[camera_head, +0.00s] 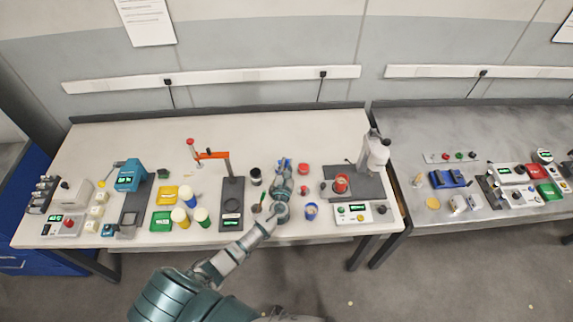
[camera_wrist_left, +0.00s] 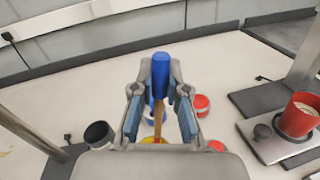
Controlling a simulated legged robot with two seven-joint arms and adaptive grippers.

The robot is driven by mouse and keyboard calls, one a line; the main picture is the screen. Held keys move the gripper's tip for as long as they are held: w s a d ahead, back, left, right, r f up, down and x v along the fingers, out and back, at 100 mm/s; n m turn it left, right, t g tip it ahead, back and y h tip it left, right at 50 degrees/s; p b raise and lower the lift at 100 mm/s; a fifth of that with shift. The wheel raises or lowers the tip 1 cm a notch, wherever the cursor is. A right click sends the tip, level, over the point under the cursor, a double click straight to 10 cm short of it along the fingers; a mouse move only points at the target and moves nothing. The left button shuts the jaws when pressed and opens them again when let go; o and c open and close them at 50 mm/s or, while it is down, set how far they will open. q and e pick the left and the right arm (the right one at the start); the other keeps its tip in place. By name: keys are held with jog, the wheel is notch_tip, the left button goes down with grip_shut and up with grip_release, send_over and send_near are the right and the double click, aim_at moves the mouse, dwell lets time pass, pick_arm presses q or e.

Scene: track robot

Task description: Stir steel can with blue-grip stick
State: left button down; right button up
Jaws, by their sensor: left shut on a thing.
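My left gripper (camera_head: 282,168) is over the middle of the left table. In the left wrist view its fingers (camera_wrist_left: 160,98) are closed around the blue grip of the stick (camera_wrist_left: 159,75). The stick's thin brown shaft (camera_wrist_left: 157,122) runs down below the fingers. A yellow patch edged in red (camera_wrist_left: 152,140) shows near the lower end, partly hidden by the gripper body. I cannot make out a steel can for certain, or whether the stick's tip is inside anything. My right gripper is not in view.
Bare table shows behind the gripper.

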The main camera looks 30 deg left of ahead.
pick_arm(q)
notch_tip(320, 180, up, 2)
jog(key=shift+r+p, duration=0.25)
jog(key=shift+p, duration=0.65)
jog(key=shift+r, duration=1.25)
